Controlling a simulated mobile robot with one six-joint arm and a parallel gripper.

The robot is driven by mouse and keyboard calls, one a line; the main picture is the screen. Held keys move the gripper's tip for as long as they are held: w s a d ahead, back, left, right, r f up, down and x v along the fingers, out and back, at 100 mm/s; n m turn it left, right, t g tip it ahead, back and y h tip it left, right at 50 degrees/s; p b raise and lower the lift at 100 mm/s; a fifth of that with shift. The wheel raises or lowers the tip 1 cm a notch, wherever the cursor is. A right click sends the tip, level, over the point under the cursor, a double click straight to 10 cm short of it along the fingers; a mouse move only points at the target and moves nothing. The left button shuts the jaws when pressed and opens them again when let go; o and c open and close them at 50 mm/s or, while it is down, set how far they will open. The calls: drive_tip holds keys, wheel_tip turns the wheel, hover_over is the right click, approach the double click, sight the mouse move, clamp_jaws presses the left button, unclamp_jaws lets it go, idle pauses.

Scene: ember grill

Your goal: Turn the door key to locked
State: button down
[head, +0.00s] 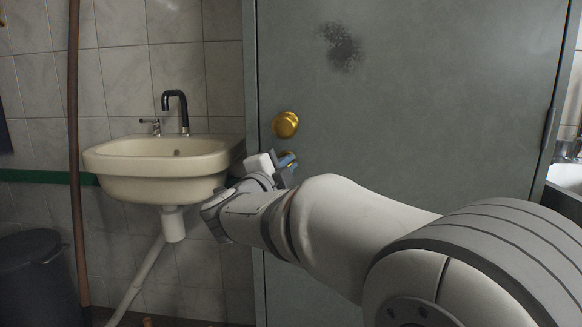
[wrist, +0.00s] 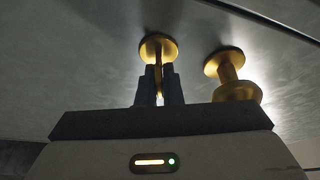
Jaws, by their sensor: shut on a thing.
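A grey-green door (head: 430,110) stands ahead, closed as far as I can see, with a round brass knob (head: 286,124) near its left edge. Below the knob is the brass key plate (head: 288,156), mostly hidden by my gripper in the head view. In the wrist view the key plate (wrist: 158,46) shows with the brass key (wrist: 158,78) standing out from it. My gripper (wrist: 159,88) has its two blue fingers shut on the key, one on each side. The knob also shows in the wrist view (wrist: 236,90), right of the fingers and apart from them.
A cream sink (head: 160,165) with a dark tap (head: 178,108) is on the tiled wall left of the door. A brown vertical pipe (head: 75,160) and a dark bin (head: 38,275) stand further left. Another basin (head: 566,176) shows at the right edge.

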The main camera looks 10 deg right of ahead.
drive_tip(key=shift+f+m+g+y+p, duration=0.15)
drive_tip(key=shift+m+g, duration=0.25)
drive_tip(key=shift+m, duration=0.6)
drive_tip(key=shift+r+m+g+y+p, duration=0.15)
drive_tip(key=shift+m+g, duration=0.25)
drive_tip(key=shift+m, duration=0.6)
drive_tip(key=shift+f, duration=0.1)
drive_tip(key=c, duration=1.6)
unclamp_jaws()
drive_tip(key=p+v, duration=0.2)
drive_tip(key=v, duration=0.6)
drive_tip(key=shift+d, duration=0.1)
